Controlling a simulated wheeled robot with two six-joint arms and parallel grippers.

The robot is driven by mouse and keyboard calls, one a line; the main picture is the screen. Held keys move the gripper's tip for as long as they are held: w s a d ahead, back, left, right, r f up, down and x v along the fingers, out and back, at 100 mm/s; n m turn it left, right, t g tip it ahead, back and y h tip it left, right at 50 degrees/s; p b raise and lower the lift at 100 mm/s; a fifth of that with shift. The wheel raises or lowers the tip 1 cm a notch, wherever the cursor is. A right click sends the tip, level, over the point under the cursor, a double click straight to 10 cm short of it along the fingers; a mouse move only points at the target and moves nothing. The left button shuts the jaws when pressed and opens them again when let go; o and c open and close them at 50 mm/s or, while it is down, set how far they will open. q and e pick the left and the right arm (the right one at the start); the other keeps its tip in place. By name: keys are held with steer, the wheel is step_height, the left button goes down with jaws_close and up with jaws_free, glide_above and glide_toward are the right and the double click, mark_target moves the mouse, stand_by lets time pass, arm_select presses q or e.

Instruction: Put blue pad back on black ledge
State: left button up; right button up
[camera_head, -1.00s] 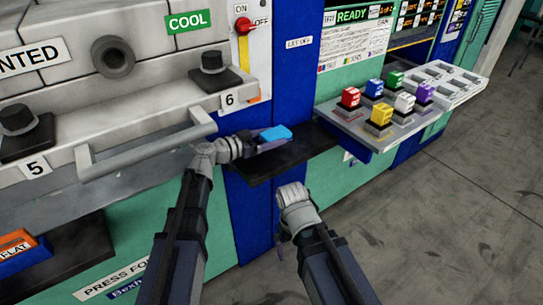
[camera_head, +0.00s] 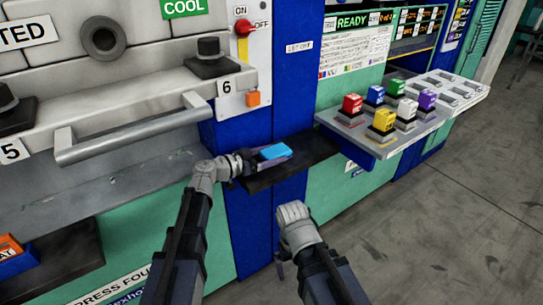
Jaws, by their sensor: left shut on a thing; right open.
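The blue pad (camera_head: 275,151) is a small bright blue block over the left part of the black ledge (camera_head: 308,157). My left gripper (camera_head: 262,155) comes in from the left and is shut on the pad. I cannot tell whether the pad touches the ledge or is just above it. The black ledge is a flat dark shelf on the front of the blue column. My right gripper (camera_head: 284,258) is open and empty, low in front of the column and below the ledge. Its fingertips are small and partly hidden by the wrist.
A grey shelf (camera_head: 366,139) with several coloured blocks stands to the right of the ledge, with an empty slotted tray (camera_head: 450,88) beyond it. A grey handle bar (camera_head: 130,132) juts out at the left. An orange block (camera_head: 10,247) sits lower left. Open floor (camera_head: 440,230) lies right.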

arm_select(q)
steer(key=o, duration=1.4)
steer(key=shift+a+r+p, duration=0.1)
steer(key=shift+r+p, duration=0.15)
steer(key=shift+p, duration=0.1)
steer(key=p+v, duration=0.1)
steer(key=v, duration=1.1)
steer(key=shift+f+p, duration=0.1)
steer(key=shift+p, duration=0.2)
